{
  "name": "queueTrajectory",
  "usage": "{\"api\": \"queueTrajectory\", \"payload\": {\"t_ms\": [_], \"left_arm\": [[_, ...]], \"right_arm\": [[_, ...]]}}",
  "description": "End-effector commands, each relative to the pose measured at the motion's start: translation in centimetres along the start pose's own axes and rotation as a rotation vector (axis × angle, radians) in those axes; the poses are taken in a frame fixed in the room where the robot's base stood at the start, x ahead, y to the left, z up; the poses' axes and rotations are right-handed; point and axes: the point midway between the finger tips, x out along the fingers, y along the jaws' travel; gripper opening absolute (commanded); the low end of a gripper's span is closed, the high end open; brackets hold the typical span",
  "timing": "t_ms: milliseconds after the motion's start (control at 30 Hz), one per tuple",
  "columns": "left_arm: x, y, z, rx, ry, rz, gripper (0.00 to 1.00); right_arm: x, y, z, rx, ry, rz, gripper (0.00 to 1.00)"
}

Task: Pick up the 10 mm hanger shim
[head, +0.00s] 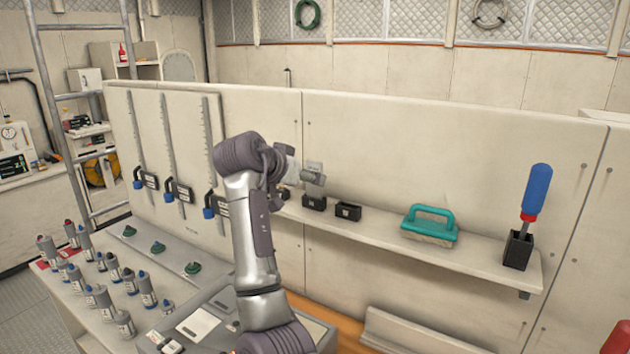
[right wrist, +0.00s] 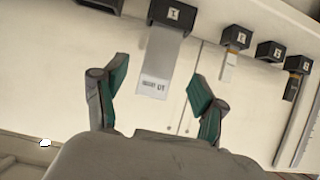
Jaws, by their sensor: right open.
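A pale flat shim (right wrist: 165,62) stands in a black holder (right wrist: 172,15) on the wall shelf. Its printed label is too small and inverted to read surely, so I cannot confirm 10 mm. In the right wrist view, my right gripper (right wrist: 158,80) is open, with a green-padded finger on each side of the shim and gaps on both sides. In the head view, my right gripper (head: 306,178) is at the shelf, partly hiding the shim's holder (head: 314,203); the shim's top (head: 315,166) shows above it. My left gripper is out of view.
An empty black holder (head: 348,211), a teal-handled brush (head: 429,226) and a blue-handled tool in a black cup (head: 518,250) stand along the shelf (head: 480,262).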

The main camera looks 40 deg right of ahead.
Motion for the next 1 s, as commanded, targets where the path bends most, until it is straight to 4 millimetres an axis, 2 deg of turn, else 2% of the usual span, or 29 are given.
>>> {"api": "queueTrajectory", "payload": {"t_ms": [100, 233, 400, 667, 1000], "left_arm": [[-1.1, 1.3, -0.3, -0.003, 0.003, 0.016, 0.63], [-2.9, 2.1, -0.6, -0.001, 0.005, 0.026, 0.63], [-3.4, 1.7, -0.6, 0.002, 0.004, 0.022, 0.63], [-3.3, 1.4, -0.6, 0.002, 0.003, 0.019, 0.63], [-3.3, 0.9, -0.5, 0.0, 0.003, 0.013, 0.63]], "right_arm": [[1.0, 0.1, -0.2, -0.003, -0.001, 0.004, 0.71], [2.9, 0.2, -0.4, -0.003, -0.001, 0.004, 0.71], [4.9, 0.2, 0.0, -0.002, -0.001, 0.002, 0.71], [5.3, 0.1, 0.2, -0.001, 0.0, 0.0, 0.71], [5.2, 0.1, 0.2, -0.001, 0.0, 0.0, 0.14]]}}
